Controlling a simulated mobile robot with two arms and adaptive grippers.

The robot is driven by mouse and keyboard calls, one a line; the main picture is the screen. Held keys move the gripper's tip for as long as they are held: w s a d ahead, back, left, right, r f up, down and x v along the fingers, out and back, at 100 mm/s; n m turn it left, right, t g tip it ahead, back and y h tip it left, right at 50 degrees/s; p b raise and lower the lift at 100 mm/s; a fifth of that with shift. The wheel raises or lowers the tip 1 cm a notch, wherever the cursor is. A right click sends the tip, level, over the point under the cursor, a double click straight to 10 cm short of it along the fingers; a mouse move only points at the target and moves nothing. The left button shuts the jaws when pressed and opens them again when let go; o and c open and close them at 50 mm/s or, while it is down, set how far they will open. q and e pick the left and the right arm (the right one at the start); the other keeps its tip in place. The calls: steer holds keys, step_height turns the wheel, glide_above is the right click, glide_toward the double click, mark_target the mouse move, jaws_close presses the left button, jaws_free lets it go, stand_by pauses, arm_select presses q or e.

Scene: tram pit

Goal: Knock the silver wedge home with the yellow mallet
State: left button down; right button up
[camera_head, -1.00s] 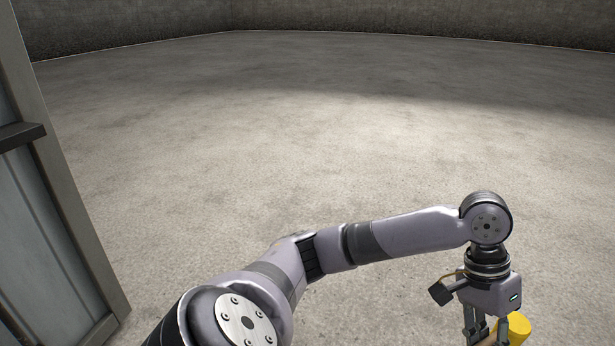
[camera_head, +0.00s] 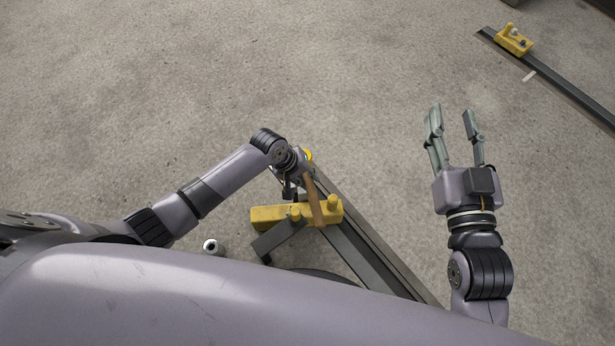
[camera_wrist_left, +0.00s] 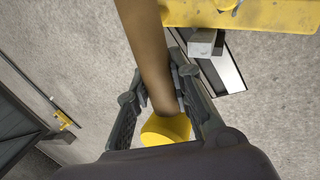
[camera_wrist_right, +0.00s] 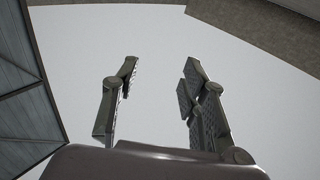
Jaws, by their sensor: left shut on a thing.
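The yellow mallet has a brown wooden handle (camera_head: 313,198) and a yellow head (camera_wrist_left: 166,130). My left gripper (camera_wrist_left: 160,82) is shut on the handle close to the head; it shows in the head view (camera_head: 296,188) above the yellow block. The yellow block (camera_head: 268,217) sits across a dark rail. In the left wrist view a silver square-ended piece, seemingly the wedge (camera_wrist_left: 203,42), juts from the block's side (camera_wrist_left: 270,14), apart from the mallet head. In the head view I cannot make out the wedge. My right gripper (camera_head: 452,115) is open and empty, raised at the right.
The dark rail (camera_head: 375,258) runs diagonally under the yellow block. A second rail (camera_head: 570,88) with a yellow fixture (camera_head: 514,40) lies at the upper right. A small silver cylinder (camera_head: 212,246) shows left of the block. The concrete floor between is clear.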

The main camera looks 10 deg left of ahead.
arm_select(q)
steer(key=shift+s+d+f, duration=0.15)
steer(key=shift+s+f, duration=0.15)
steer(key=shift+f, duration=0.2)
steer(key=shift+s+d+f, duration=0.15)
steer(key=shift+s+f, duration=0.15)
steer(key=shift+f, duration=0.15)
arm_select(e)
steer(key=shift+d+f+g+h, duration=0.1)
steer(key=shift+f+g+h, duration=0.25)
steer(key=shift+f, duration=0.5)
steer(key=shift+s, duration=0.1)
arm_select(q)
steer(key=shift+r+p, duration=0.1)
steer(key=shift+p, duration=0.55)
arm_select(e)
step_height(320, 180, down, 4)
steer(key=g, duration=0.3)
arm_select(q)
steer(key=shift+f, duration=0.3)
step_height(320, 180, down, 5)
steer(key=b, duration=0.3)
arm_select(e)
step_height(320, 180, up, 12)
steer(key=s+t+y, duration=0.1)
steer(key=t+y, duration=0.1)
steer(key=t, duration=0.6)
steer(key=shift+s+a+r, duration=0.25)
steer(key=shift+s+a, duration=0.05)
steer(key=shift+a, duration=0.1)
